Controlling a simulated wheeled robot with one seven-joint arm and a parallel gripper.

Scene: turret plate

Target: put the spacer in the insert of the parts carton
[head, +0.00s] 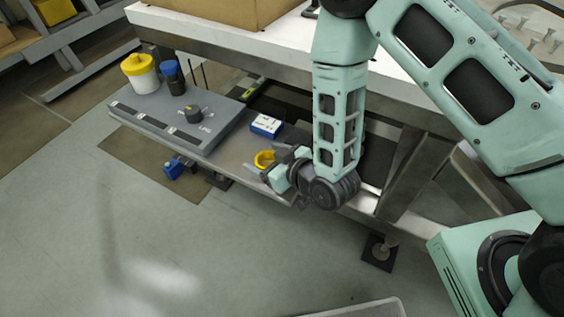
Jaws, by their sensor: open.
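A yellow ring-shaped part (264,158), which looks like the spacer, sits at the right end of the grey shelf. My gripper (266,163) is right at it, low and reaching in from the right, with its jaws open. The fingers are small here, and I cannot tell whether they touch the ring. The parts carton looks to be the cardboard box (205,12) on the white tabletop at the top, cut off by the picture edge. Its inside and insert are out of sight.
The white tabletop (285,38) overhangs behind.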

